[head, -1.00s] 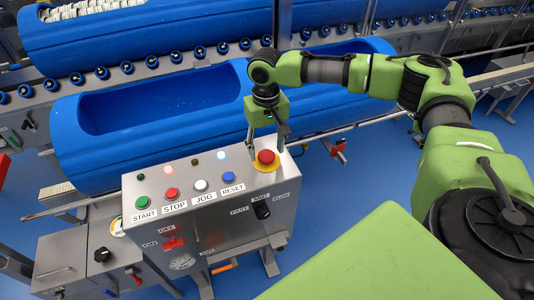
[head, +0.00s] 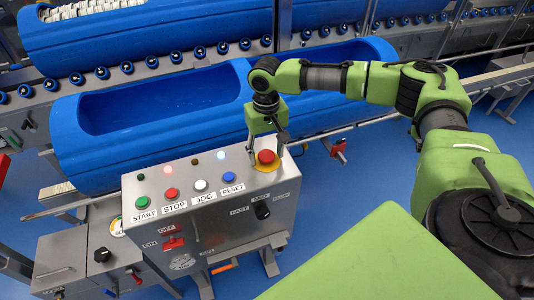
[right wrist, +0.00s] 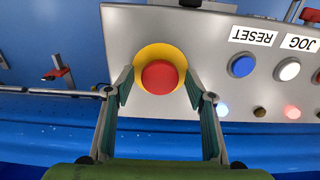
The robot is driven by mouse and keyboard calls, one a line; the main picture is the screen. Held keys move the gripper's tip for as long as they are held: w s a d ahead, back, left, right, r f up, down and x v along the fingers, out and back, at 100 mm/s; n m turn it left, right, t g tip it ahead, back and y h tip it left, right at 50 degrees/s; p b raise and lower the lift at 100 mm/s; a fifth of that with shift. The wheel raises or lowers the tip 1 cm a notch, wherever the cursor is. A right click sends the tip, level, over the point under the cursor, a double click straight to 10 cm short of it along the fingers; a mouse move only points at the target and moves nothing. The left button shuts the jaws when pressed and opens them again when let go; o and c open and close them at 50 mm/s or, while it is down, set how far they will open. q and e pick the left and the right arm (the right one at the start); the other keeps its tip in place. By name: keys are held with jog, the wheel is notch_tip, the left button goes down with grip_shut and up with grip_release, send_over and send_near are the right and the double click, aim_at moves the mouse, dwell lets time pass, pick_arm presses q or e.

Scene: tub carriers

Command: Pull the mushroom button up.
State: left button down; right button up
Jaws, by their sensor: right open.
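The red mushroom button (head: 266,157) sits on a yellow disc at the right end of the top of the steel control box (head: 215,190). In the right wrist view the button (right wrist: 159,76) shows as a red cap in the middle of the yellow ring. My left gripper does not show.
Start (head: 142,202), stop (head: 171,194), jog (head: 201,185) and reset (head: 229,177) buttons line the panel left of the mushroom button. Small lamps sit behind them. A blue tub (head: 75,150) lies behind the box.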

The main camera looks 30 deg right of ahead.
jog(key=shift+f, duration=0.55)
jog(key=shift+r+p, duration=0.15)
jog(key=shift+p, duration=0.6)
dwell(0.4)
jog(key=c, duration=1.1)
jog(key=shift+o, duration=0.2)
jog(key=shift+r+p, duration=0.15)
jog(key=shift+p, duration=0.15)
jog(key=shift+r, duration=0.2)
jog(key=o, duration=1.1)
jog(key=shift+f, duration=0.1)
jog(key=shift+c, duration=0.2)
